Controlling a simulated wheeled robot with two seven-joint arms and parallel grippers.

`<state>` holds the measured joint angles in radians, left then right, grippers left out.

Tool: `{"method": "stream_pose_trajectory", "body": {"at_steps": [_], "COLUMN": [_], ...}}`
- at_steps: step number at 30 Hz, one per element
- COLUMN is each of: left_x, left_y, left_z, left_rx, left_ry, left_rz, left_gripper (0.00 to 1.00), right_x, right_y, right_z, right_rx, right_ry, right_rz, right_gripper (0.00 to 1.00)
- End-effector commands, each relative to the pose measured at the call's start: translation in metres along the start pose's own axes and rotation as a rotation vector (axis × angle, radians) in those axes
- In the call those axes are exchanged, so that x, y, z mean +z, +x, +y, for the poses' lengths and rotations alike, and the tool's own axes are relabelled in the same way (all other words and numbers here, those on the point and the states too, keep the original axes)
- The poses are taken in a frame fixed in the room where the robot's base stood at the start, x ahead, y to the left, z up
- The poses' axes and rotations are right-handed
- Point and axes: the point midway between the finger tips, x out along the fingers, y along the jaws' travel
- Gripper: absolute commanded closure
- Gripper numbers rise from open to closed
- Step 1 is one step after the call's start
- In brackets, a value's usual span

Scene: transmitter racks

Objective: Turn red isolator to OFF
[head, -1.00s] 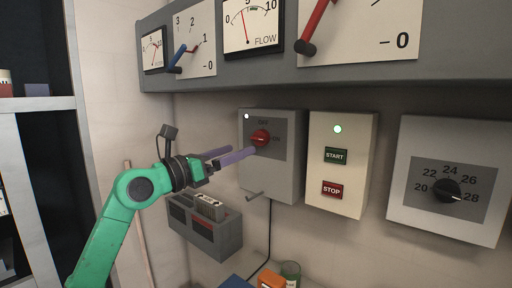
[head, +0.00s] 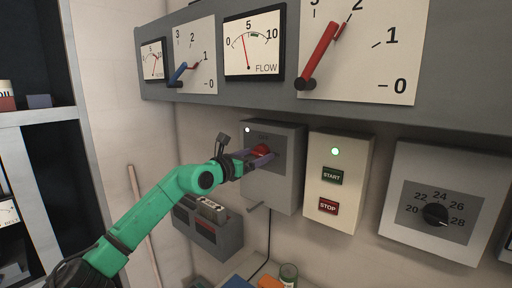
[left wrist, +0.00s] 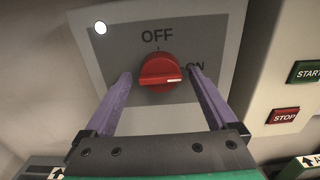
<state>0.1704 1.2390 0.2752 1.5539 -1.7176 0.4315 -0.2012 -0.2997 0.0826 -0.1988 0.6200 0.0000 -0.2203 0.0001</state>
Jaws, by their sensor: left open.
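The red isolator knob (left wrist: 160,72) sits on a grey box (head: 287,190) on the wall. In the left wrist view its white mark points right, toward ON; OFF is printed above it. In the head view the red knob (head: 261,150) is partly hidden by my gripper. My left gripper (left wrist: 163,84) is open, with one purple finger on each side of the knob and a visible gap on both sides. It also shows in the head view (head: 258,158). A white lamp (left wrist: 100,27) is lit at the box's upper left. My right gripper is not in view.
A box with START and STOP buttons (head: 352,180) stands right of the isolator, then a dial box (head: 464,172). A grey shelf with gauges and levers (head: 240,100) overhangs above. A grey holder (head: 229,243) hangs below left.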

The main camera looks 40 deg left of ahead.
Motion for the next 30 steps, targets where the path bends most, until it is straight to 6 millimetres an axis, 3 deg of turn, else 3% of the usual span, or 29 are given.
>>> {"method": "stream_pose_trajectory", "body": {"at_steps": [7,8,14,15,30], "left_x": [-0.0018,-0.0018,-0.0016,-0.0015,-0.0011], "left_y": [0.0015,0.0015,0.0014,0.0013,0.0011], "left_z": [-0.0003,-0.0004,-0.0005,-0.0005,-0.0006], "left_rx": [-0.001,-0.001,-0.001,-0.001,-0.001], "left_ry": [0.000,0.000,0.000,0.000,-0.134], "left_rz": [0.002,0.002,0.002,0.002,-0.001], "left_gripper": [0.08,0.12,0.88,0.92,0.92], "right_x": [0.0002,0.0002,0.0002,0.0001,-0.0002], "right_y": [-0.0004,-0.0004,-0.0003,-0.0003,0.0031], "right_z": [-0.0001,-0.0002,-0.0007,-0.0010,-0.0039], "right_rx": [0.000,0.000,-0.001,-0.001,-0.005], "right_ry": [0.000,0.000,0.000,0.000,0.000], "right_rz": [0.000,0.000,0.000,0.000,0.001], "right_gripper": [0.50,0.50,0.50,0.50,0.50]}}
